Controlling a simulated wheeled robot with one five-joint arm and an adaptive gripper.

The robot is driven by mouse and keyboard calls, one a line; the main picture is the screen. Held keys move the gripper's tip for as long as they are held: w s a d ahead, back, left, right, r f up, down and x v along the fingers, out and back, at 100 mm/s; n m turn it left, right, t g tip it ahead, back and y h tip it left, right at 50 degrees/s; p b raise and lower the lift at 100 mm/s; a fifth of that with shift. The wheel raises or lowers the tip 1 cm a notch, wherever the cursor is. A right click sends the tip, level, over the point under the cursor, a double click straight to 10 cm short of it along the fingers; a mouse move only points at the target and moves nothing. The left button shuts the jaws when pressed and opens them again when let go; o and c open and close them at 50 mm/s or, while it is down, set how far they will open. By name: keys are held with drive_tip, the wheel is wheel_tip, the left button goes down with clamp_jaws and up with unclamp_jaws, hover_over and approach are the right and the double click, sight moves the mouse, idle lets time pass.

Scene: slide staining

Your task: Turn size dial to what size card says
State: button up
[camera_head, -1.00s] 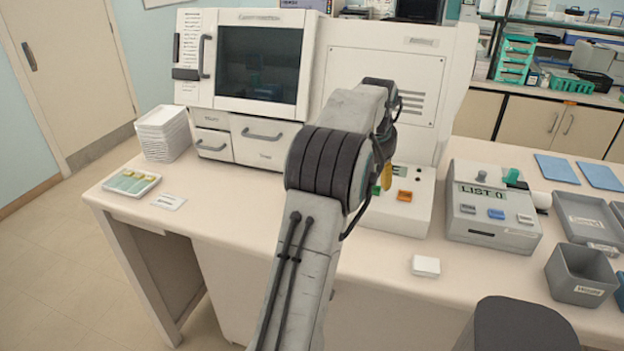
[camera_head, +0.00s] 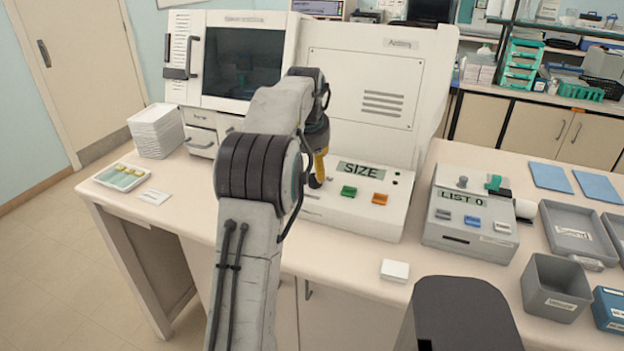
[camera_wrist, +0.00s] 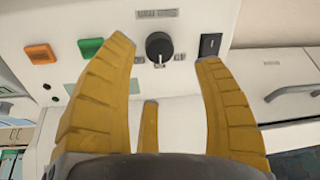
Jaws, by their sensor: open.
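The size dial (camera_wrist: 159,46) is a black round knob with a pale pointer mark on the white machine's panel. In the wrist view it sits between the yellow fingertips of my gripper (camera_wrist: 166,50), which are open and apart from it. In the head view my gripper (camera_head: 319,168) points down over the panel's left part, largely hidden by my arm. A green display (camera_head: 358,169) reads SIZE. A small white card (camera_head: 154,196) lies by the slide tray, its print too small to read. I cannot tell whether it is the size card.
A green button (camera_head: 348,191) and an orange button (camera_head: 379,199) are right of my gripper. A black switch (camera_wrist: 210,44) is close to one finger. A grey box reading LIST 0 (camera_head: 470,215) stands further right. A white block (camera_head: 395,270) lies near the front edge.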

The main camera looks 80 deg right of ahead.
sight(315, 178)
drive_tip(key=shift+s+d+f, duration=0.1)
drive_tip(key=shift+d+f, duration=0.05)
drive_tip(key=shift+f, duration=0.3)
drive_tip(key=shift+p+x, duration=1.75)
drive_tip(key=shift+x, duration=1.45)
drive_tip(key=shift+o, duration=0.2)
drive_tip(key=c, duration=1.3)
